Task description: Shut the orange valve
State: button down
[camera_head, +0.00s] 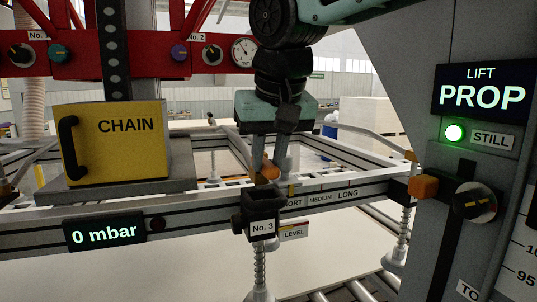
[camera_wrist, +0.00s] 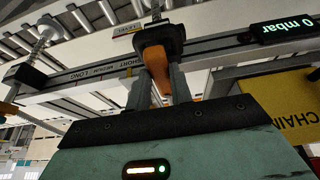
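The orange valve handle (camera_head: 266,171) is on the black No. 3 block (camera_head: 262,203) on the near rail of the frame. In the wrist view the handle (camera_wrist: 155,62) points toward my gripper from that black block (camera_wrist: 158,35). My gripper (camera_head: 270,160) comes down from above, its two fingers on either side of the handle. In the wrist view the fingertips (camera_wrist: 158,75) lie close against the handle's sides, with little gap, and look shut on it. The fingers partly hide the handle in the head view.
A yellow CHAIN box (camera_head: 112,142) stands left on the frame. A "0 mbar" display (camera_head: 104,231) is on the rail. An orange knob (camera_head: 423,187) and a grey column with a LIFT PROP panel (camera_head: 484,92) are right. A red beam (camera_head: 150,55) with dials crosses behind.

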jog(key=shift+a, duration=0.1)
jog(key=a+m+h+p, duration=0.1)
jog(key=m, duration=0.1)
jog(key=a+m+p, duration=0.1)
jog(key=m, duration=0.1)
jog(key=shift+a+r+m+h, duration=0.15)
jog(key=shift+m+h, duration=0.15)
jog(key=shift+h, duration=0.1)
jog(key=a+m+h+p, duration=0.1)
jog(key=m, duration=0.1)
jog(key=shift+w+a+m, duration=0.1)
jog(key=shift+a+m, duration=0.1)
jog(key=shift+m, duration=0.2)
jog(key=shift+w+a+m+g+h+p, duration=0.45)
jog(key=shift+w+a+m+g+p, duration=0.15)
jog(key=shift+m+p, duration=1.1)
jog(key=shift+w+a+m+g+h+p, duration=0.4)
jog(key=shift+w+a+m+p, duration=0.25)
jog(key=shift+m+p, duration=1.1)
jog(key=shift+w+a+m+g+h+p, duration=0.5)
jog(key=shift+w+m+p, duration=0.2)
jog(key=shift+m+p, duration=1)
jog(key=shift+m, duration=0.25)
jog(key=c, duration=1.2)
grip_release()
jog(key=shift+c, duration=0.2)
